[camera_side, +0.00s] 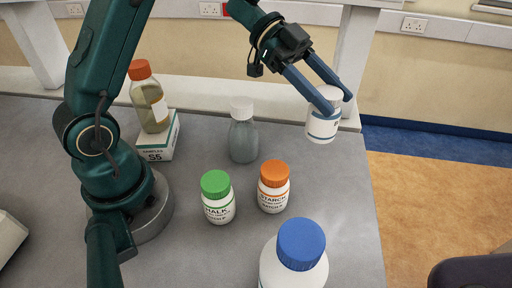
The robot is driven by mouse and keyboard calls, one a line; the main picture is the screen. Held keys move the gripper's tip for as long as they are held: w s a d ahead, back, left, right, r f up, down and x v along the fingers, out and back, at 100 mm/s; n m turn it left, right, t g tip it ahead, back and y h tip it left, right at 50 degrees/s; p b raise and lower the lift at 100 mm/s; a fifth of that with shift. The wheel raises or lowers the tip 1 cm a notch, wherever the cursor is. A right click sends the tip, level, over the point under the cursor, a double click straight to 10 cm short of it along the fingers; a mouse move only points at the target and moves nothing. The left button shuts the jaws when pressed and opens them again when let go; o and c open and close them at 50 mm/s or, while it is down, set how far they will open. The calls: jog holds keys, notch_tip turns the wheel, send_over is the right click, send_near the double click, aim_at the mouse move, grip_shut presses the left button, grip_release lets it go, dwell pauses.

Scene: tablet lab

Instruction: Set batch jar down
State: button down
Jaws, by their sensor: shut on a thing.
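My gripper (337,102) is shut on the batch jar (322,129), a small white jar with a dark mark on its label. One finger is on each side of its upper part. The jar hangs roughly upright, over the right side of the grey bench (345,210) in the picture. Its height above the bench is hard to judge from this view. The fingers partly hide its top, and the label is too small to read.
A green-capped jar (218,207) and an orange-capped starch jar (273,197) stand mid-bench. A large blue-capped bottle (301,245) is in front, a grey bottle (243,140) behind. An amber bottle (150,105) stands on a box (157,150). Bench is clear right of the starch jar.

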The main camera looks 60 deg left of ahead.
jog(key=shift+w+a+f+n+t+y, duration=0.1)
jog(key=shift+w+a+f+n+t, duration=0.25)
jog(key=shift+a+f, duration=1.05)
jog(key=shift+w+a+f+n+t+y, duration=0.1)
jog(key=shift+w+a+f+n+t, duration=0.3)
jog(key=shift+f, duration=1.85)
jog(key=shift+w+a+f+n+t+y, duration=0.15)
jog(key=shift+a+f+t, duration=0.1)
jog(key=shift+a+f, duration=1.25)
jog(key=shift+d+f, duration=0.35)
jog(key=shift+f, duration=0.1)
jog(key=c, duration=0.5)
grip_release()
jog(key=shift+a+r, duration=0.1)
jog(key=shift+r, duration=0.15)
jog(key=shift+v, duration=2.7)
